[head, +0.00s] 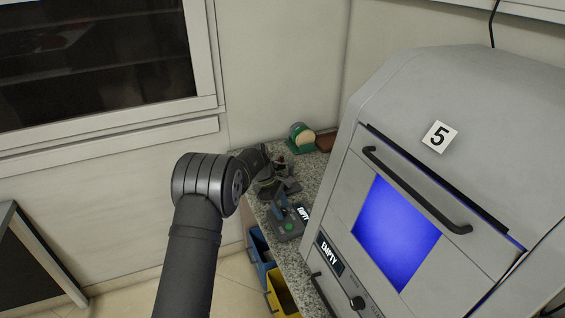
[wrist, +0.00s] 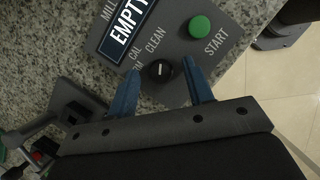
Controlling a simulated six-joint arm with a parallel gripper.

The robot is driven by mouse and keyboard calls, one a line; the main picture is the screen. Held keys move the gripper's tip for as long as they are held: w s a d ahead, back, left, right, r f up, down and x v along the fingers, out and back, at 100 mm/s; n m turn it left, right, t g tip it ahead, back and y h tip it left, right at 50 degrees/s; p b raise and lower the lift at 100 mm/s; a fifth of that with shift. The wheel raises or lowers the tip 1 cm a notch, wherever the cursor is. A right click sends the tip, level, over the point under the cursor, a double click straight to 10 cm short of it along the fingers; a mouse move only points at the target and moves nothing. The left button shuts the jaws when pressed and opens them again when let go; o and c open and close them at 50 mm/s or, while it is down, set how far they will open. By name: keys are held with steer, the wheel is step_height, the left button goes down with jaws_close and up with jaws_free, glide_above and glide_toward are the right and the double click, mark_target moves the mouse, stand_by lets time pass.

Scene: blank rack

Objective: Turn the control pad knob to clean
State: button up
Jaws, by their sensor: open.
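The grey control pad (wrist: 178,50) lies on the speckled counter, with an EMPTY display (wrist: 126,22), a green START button (wrist: 199,27) and a black knob (wrist: 158,72). The knob's white mark points roughly up in the wrist view, close to the printed CLEAN; CAL and a partly hidden word ending in M are on its left. My gripper (wrist: 163,70) is open, its blue fingers on either side of the knob with visible gaps. In the head view the pad (head: 286,236) is partly hidden by my gripper.
A large grey machine (head: 440,90) marked 5, with a handle and blue-lit window, stands right of the pad. A green round item (head: 301,137) sits at the counter's back. Blue (head: 262,258) and yellow (head: 282,292) bins are below the counter edge. Dark equipment is at the wrist view's lower left.

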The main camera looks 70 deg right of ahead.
steer(key=n+h, duration=0.1)
steer(key=n, duration=0.2)
steer(key=shift+a+n, duration=0.15)
steer(key=shift+n, duration=0.15)
steer(key=s+v, duration=0.1)
steer(key=v, duration=1.6)
step_height(320, 180, up, 3)
steer(key=m+t+y, duration=0.1)
steer(key=m+t, duration=0.4)
steer(key=m, duration=2.6)
glide_above(282, 210)
steer(key=shift+s+r, duration=0.1)
steer(key=shift+r, duration=0.05)
